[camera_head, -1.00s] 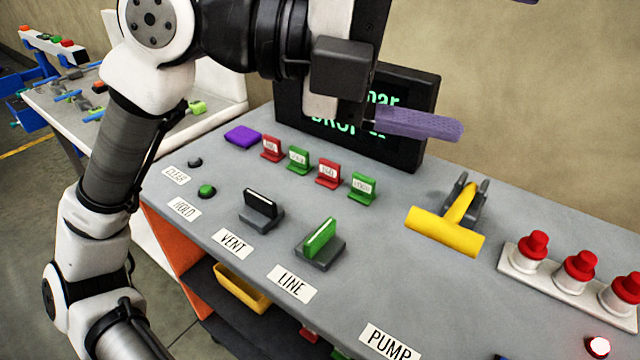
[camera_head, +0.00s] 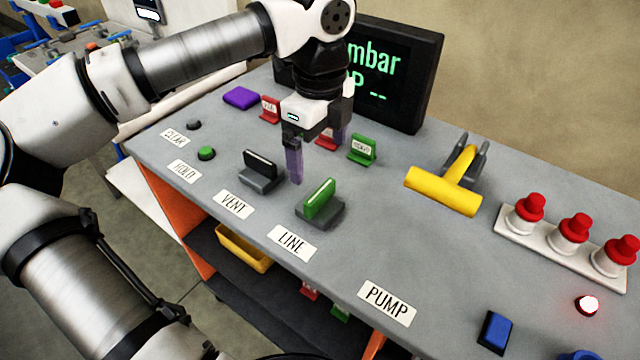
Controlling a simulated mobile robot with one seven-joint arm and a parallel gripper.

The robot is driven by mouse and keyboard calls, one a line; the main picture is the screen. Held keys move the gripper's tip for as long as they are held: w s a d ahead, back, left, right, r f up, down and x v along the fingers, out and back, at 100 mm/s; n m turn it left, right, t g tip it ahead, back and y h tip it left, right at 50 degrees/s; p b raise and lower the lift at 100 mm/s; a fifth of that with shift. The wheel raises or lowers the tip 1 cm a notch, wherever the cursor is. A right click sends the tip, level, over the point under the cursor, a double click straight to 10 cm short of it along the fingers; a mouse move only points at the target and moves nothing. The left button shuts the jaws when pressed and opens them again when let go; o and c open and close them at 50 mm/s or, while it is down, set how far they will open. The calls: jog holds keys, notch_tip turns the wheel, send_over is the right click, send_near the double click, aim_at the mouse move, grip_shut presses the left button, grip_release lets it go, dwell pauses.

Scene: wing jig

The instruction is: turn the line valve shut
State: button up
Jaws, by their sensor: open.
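The line valve is a green upright handle (camera_head: 319,200) on a dark grey base, behind the LINE label (camera_head: 293,243). The handle runs obliquely, from lower left to upper right. My gripper (camera_head: 318,155) points down just behind the valve and a little above the panel. Its purple fingers are apart with nothing seen between them, one left of and one behind the handle. It looks clear of the handle, though the exact gap is hard to tell. My gripper hides part of the row of tags behind it.
The black VENT handle (camera_head: 260,167) stands close on the left. Behind are red and green tags (camera_head: 362,148) and a black screen (camera_head: 405,85). A yellow T-handle (camera_head: 445,190) and red-capped posts (camera_head: 573,233) are on the right. The panel before the LINE label is clear.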

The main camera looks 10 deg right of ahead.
aim_at(320, 191)
notch_tip(320, 191, down, 9)
jog(key=shift+f+p, duration=0.2)
jog(key=shift+p, duration=0.55)
jog(key=shift+c, duration=0.4)
jog(key=c, duration=0.9)
jog(key=shift+f+m+b, duration=0.1)
jog(key=shift+m+b, duration=0.3)
jog(key=shift+b, duration=0.2)
jog(key=m+b, duration=0.1)
jog(key=b, duration=0.1)
jog(key=m+b, duration=0.1)
jog(key=shift+f+m+b, duration=0.2)
jog(key=shift+m+b, duration=0.1)
jog(key=shift+b, duration=0.1)
jog(key=m+b, duration=0.4)
jog(key=shift+r+m, duration=0.15)
jog(key=shift+m, duration=0.15)
jog(key=m+b, duration=0.2)
jog(key=m, duration=0.3)
jog(key=shift+d+r, duration=0.1)
jog(key=m+b, duration=0.1)
jog(key=m, duration=0.3)
jog(key=shift+r+m, duration=0.1)
jog(key=shift+m, duration=0.5)
